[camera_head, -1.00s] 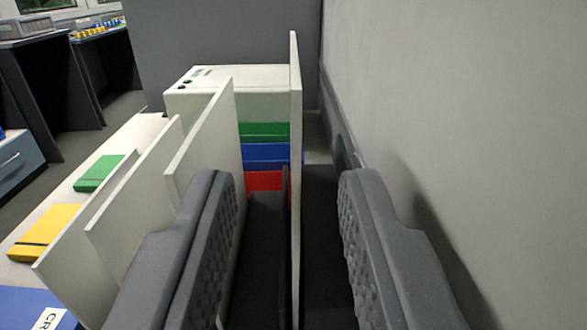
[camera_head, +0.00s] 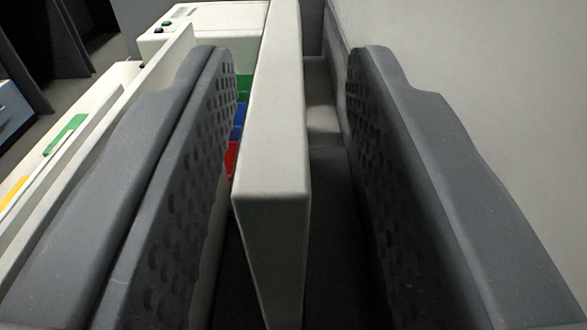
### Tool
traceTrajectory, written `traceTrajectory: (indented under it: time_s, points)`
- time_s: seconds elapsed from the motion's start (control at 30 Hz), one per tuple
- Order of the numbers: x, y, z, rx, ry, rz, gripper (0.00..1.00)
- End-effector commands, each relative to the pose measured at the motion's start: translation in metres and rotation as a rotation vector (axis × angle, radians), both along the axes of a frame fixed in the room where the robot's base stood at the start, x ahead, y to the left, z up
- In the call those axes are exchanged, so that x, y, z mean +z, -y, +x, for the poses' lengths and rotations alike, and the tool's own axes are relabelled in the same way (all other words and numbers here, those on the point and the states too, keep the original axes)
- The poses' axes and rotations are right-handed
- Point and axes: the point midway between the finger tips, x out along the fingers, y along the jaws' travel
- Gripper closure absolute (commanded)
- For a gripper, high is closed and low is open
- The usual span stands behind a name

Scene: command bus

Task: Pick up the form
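The form looks like a thin upright white panel (camera_head: 272,130), seen edge-on in the head view. It stands between the two fingers of my gripper (camera_head: 292,150). The gripper is open, with a dark gap on the panel's right side and a narrower gap on its left. The panel is closer to the left finger, and no contact is visible. Its lower end goes down into a dark slot, where its foot is hidden.
A grey wall (camera_head: 460,70) rises close to my right finger. Another white panel (camera_head: 95,140) stands left of my left finger. Green, blue and red items (camera_head: 238,120) show partly behind the form.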

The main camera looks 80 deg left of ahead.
Motion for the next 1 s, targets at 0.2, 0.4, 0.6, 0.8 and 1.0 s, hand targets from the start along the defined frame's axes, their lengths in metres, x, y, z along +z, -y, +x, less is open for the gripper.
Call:
traceTrajectory:
  time_s: [0.2,0.4,0.6,0.8,1.0]
  points:
    - [0.0,0.0,0.0,0.0,0.0,0.0,1.0]
    - [0.0,0.0,0.0,0.0,0.0,0.0,1.0]
    - [0.005,0.0,0.0,0.0,0.001,0.0,1.0]
    - [0.036,0.0,0.0,-0.001,0.005,-0.003,1.0]
    - [0.073,0.001,0.0,0.0,0.005,-0.002,1.0]
